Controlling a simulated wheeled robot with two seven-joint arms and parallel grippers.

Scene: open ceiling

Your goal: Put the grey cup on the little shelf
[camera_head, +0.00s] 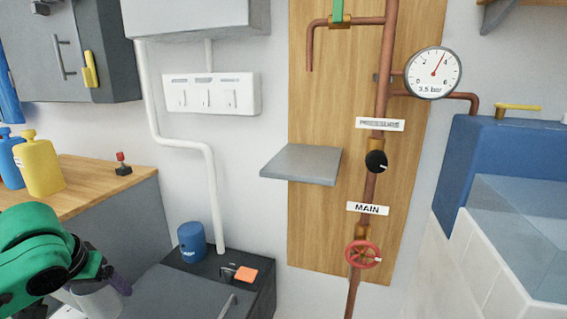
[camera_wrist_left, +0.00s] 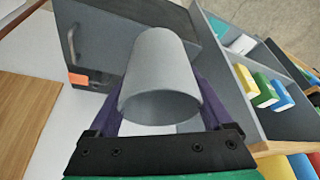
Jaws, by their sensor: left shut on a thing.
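The grey cup (camera_head: 98,302) is low at the left in the head view, partly hidden by my gripper and cut by the bottom edge. My left gripper (camera_head: 103,281) is shut on it. In the left wrist view, the cup (camera_wrist_left: 160,72) fills the space between the two purple fingers, its open rim towards the camera. The little shelf (camera_head: 302,163) is a bare grey plate on the wooden wall panel, to the right of and above the cup, well apart from it. My right gripper is not in view.
Copper pipes with a gauge (camera_head: 433,73) and a red valve wheel (camera_head: 363,255) stand right of the shelf. A white pipe (camera_head: 212,190) runs left of it.

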